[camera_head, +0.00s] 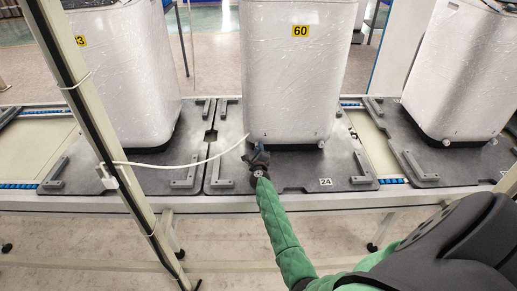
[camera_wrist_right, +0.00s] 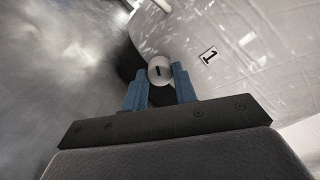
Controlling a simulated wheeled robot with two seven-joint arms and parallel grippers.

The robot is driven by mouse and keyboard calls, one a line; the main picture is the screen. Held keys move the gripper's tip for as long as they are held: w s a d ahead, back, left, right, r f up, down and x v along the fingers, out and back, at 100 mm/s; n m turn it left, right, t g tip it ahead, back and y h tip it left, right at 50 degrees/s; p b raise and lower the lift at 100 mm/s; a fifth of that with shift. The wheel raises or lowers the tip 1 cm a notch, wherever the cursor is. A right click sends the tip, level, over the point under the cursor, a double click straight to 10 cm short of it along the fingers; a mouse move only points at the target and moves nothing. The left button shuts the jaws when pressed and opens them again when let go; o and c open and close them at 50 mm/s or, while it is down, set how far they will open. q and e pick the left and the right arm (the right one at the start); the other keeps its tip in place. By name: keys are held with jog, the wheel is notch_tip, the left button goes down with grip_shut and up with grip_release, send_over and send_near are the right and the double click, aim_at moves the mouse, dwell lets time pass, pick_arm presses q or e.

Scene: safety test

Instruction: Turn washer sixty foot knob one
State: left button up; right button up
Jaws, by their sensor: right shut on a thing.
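The washer marked 60 (camera_head: 296,70) stands wrapped in clear film on a dark pallet plate (camera_head: 290,178) in the middle of the head view. Its lower wall with a label "1" (camera_wrist_right: 209,55) shows in the right wrist view. A round white foot knob with a dark slot (camera_wrist_right: 160,70) sits under that edge. My right gripper (camera_head: 258,158) is at the washer's lower front left corner. In the wrist view its blue fingers (camera_wrist_right: 159,85) are on both sides of the knob, shut on it. In the head view the gripper hides this knob. My left gripper is not in view.
Another white foot (camera_head: 321,144) shows at the washer's front right. Wrapped washers stand left (camera_head: 120,75) and right (camera_head: 465,75) on their own plates. A slanted metal post (camera_head: 100,135) with a white cable crosses the left side. Raised brackets (camera_head: 362,165) stand on the plates.

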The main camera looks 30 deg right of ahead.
dwell(0.3)
jog(key=o, duration=1)
jog(key=shift+v, duration=3.9)
jog(key=shift+n, duration=0.3)
